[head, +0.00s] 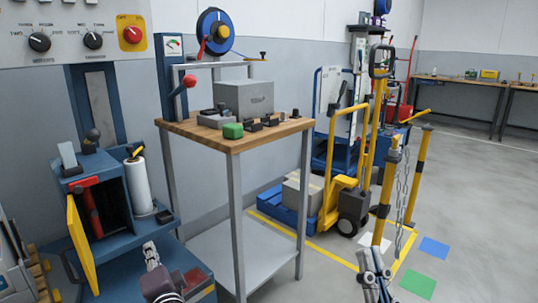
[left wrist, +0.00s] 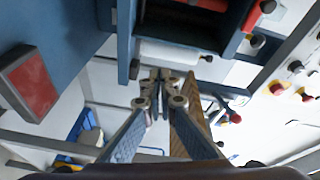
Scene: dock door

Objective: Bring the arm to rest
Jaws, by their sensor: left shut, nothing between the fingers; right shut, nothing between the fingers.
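My left gripper (head: 149,250) shows at the lower middle-left of the head view, in front of the blue cabinet and left of the wooden-topped workbench (head: 235,140). In the left wrist view its fingers (left wrist: 158,78) come together at the tips with nothing between them. My right gripper (head: 370,262) is at the bottom right of the head view, over the grey floor. It points up, looks shut and holds nothing visible.
The blue cabinet (head: 165,222) has an open yellow door (head: 81,243) and a white roll (head: 137,186). A grey box (head: 245,98) and a green block (head: 233,131) stand on the workbench. A yellow pallet truck (head: 345,190) and yellow posts (head: 386,190) with a chain stand at right.

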